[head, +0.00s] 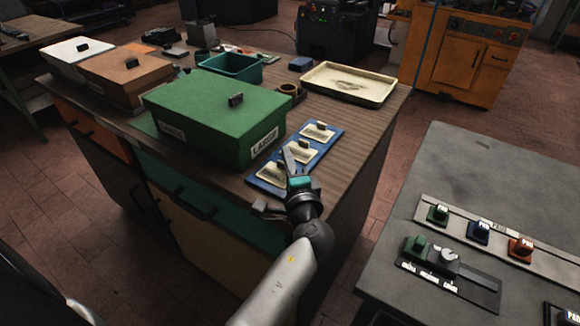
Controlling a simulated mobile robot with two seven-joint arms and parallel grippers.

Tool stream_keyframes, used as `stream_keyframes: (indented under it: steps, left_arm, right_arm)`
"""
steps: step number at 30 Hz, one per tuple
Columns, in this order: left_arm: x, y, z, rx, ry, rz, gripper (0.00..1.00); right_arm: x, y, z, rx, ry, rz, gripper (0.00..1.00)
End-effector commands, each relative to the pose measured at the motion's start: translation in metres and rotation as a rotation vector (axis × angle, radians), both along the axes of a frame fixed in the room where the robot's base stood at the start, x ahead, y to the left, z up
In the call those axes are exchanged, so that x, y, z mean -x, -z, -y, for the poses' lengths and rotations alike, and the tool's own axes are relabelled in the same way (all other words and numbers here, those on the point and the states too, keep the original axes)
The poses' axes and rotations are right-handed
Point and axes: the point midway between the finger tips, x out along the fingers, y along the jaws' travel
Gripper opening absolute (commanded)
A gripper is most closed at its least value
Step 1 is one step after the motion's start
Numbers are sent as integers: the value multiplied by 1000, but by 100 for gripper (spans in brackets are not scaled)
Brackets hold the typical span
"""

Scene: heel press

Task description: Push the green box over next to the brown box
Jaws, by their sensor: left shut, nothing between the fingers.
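The green box (215,105), lidded with a dark knob and white labels, sits near the front of the wooden workbench. The brown box (125,68), also lidded and knobbed, stands to its left and slightly behind. The two are close together; the green box's corner partly hides the space between them, so I cannot tell the exact gap. My right gripper is not in view.
A blue tray (321,148) with several cards lies right of the green box. A white box (75,53) stands beyond the brown one. Behind are a teal bin (232,66), a tape roll (289,89) and a cream tray (350,84). A grey table (480,165) stands at right.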

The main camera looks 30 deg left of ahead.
Motion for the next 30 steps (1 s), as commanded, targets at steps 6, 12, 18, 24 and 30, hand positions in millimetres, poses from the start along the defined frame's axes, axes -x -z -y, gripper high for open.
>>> stream_keyframes:
  steps: [6,12,18,24,30]
  left_arm:
    - [-26,-1,-33,-3,-3,-1,0]
    - [-27,-1,-55,-1,-1,-1,0]
    - [-28,0,-61,1,1,0,0]
    - [-28,0,-61,1,0,0,0]
    - [-29,0,-80,-3,-3,-1,0]
  right_arm:
    - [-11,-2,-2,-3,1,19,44]
    - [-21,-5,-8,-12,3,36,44]
    - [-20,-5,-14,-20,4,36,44]
    - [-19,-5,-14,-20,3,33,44]
    - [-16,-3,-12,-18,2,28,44]
